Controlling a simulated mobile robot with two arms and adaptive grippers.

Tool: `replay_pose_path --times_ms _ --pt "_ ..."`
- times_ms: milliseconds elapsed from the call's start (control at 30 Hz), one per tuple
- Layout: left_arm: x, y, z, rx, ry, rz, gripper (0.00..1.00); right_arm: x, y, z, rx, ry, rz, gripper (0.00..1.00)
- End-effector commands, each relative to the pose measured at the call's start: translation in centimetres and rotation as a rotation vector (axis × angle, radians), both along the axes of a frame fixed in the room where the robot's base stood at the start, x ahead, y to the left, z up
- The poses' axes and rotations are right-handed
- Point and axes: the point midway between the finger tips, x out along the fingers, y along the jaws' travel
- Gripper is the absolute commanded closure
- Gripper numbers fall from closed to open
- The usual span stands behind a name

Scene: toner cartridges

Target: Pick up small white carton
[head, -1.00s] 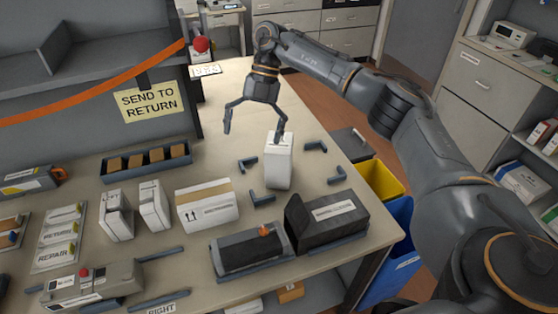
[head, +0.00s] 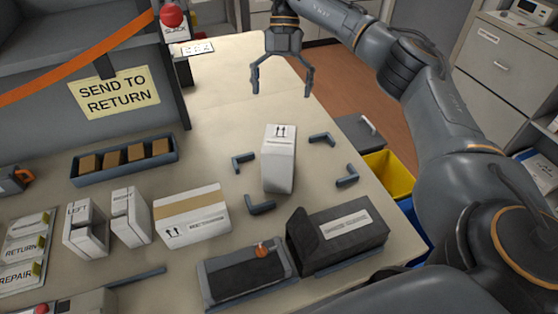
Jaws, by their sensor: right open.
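A small white carton (head: 279,162) with up arrows on its top stands upright on the table, between several dark corner brackets (head: 261,204). My right gripper (head: 282,93) is open and empty, above the table and behind the carton as seen in the head view. Its fingers point down and are apart from the carton. My left gripper is not in view.
Two slim white cartons (head: 85,229) and a wider taped carton (head: 193,217) stand to the left. A tray of brown blocks (head: 125,160) is behind them. Dark cartridge units (head: 343,237) sit in front. A yellow bin (head: 388,177) is beyond the right edge.

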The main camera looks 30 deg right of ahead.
Motion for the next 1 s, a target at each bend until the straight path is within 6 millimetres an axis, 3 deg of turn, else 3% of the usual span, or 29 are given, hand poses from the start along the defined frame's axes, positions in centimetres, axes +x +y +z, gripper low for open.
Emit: replay_pose_path --times_ms 33,300,467,800,1000 --pt "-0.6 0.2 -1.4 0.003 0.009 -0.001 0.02 0.0 0.0 -1.4 0.000 0.000 0.001 0.00" --pt "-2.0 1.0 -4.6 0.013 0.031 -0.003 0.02 0.0 0.0 -4.4 0.001 -0.001 0.001 0.00" --pt "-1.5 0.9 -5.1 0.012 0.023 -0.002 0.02 -0.3 0.3 -5.7 0.002 0.003 0.002 0.00" --pt "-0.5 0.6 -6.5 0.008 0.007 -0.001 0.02 -2.2 1.9 -11.3 0.002 0.002 0.003 0.00" --pt "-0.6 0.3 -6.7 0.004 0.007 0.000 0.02 -2.6 2.2 -12.4 0.002 0.000 0.001 0.00"
